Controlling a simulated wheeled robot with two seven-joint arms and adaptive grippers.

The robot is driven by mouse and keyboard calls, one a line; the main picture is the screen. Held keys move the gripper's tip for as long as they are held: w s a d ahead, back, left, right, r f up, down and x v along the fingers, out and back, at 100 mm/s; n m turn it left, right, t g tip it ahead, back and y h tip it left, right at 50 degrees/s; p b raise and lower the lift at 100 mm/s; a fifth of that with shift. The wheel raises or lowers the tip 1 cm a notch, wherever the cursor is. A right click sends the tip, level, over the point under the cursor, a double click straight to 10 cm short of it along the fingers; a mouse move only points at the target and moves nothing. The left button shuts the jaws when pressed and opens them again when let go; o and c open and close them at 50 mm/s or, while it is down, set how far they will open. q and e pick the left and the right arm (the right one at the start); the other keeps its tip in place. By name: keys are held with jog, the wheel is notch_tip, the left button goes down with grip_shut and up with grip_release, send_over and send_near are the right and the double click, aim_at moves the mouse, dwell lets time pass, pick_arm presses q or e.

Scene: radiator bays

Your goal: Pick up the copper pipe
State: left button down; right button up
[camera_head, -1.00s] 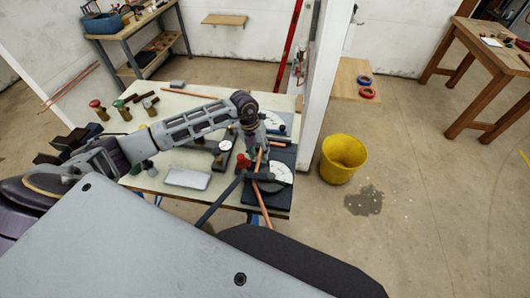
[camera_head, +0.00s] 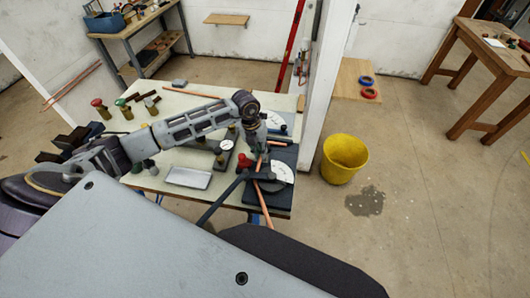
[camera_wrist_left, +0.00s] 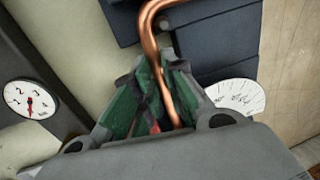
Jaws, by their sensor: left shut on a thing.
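The copper pipe (camera_head: 265,207) is at the bending tool near the right front corner of the bench, its lower end sticking out past the front edge. My left gripper (camera_head: 260,157) comes down on it from above. In the left wrist view the bent copper pipe (camera_wrist_left: 151,32) runs down between the green-padded fingers of my left gripper (camera_wrist_left: 158,95), which is shut on it. The grip itself is partly hidden by the fingers. My right gripper is not in view.
The bench (camera_head: 150,180) carries the dark bending tool with a white dial (camera_head: 283,174), a grey tray (camera_head: 188,178) and several capped brass pieces. A white post (camera_head: 318,85) stands close behind on the right. A yellow bucket (camera_head: 345,158) stands on open floor.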

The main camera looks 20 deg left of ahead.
pick_arm(q)
jog(key=shift+r, duration=0.1)
jog(key=shift+r, duration=0.45)
notch_tip(320, 180, up, 9)
jog(key=b, duration=0.2)
dwell(0.3)
jog(key=shift+s+f, duration=0.1)
